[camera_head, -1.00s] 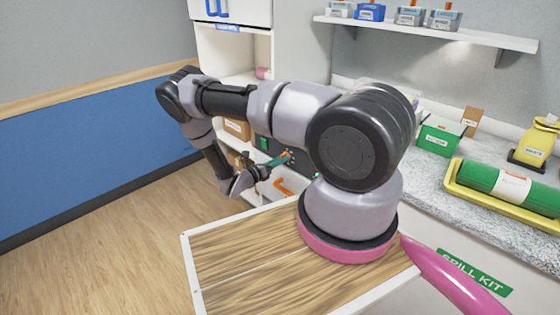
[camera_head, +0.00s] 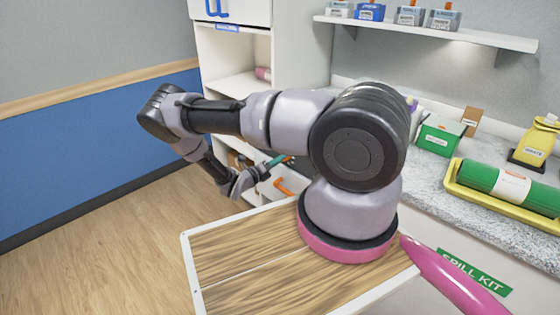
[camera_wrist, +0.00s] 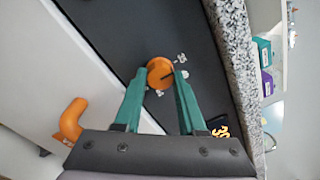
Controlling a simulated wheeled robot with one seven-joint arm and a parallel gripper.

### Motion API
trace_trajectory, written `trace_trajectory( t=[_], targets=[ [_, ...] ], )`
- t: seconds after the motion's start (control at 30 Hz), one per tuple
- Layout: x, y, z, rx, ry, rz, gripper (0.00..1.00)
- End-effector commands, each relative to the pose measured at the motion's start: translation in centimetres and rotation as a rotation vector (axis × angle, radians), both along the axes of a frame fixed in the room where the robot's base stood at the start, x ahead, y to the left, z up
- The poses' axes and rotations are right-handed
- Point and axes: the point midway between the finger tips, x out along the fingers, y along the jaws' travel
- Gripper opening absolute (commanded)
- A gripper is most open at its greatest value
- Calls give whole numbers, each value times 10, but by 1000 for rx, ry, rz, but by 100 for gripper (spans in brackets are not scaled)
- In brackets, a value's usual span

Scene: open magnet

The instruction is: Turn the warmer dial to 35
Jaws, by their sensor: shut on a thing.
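The orange warmer dial (camera_wrist: 157,70) sits on a dark panel (camera_wrist: 120,35) in the wrist view. It carries a dark pointer line, and small white marks stand around it, too small to read surely. The teal fingertips of my gripper (camera_wrist: 160,77) are on either side of the dial and shut on it. A small display (camera_wrist: 220,128) with orange digits shows right of the fingers, partly covered; the digits are rotated and look like 30. In the head view my gripper (camera_head: 279,162) reaches toward the cabinet front; the dial is hidden behind my arm.
An orange handle (camera_wrist: 70,120) stands out on the white front left of my gripper; it also shows in the head view (camera_head: 284,187). A speckled counter edge (camera_wrist: 235,70) runs close on the right. The floor at left is clear.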

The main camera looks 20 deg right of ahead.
Motion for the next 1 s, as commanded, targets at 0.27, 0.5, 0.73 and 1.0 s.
trace_trajectory(
  t=[0.27,0.5,0.73,1.0],
  targets=[
    [0,1,0,0,2,2,0],
    [0,1,0,1,1,1,70],
    [0,2,0,1,1,1,70],
    [-12,42,-2,3,0,5,70]
  ],
)
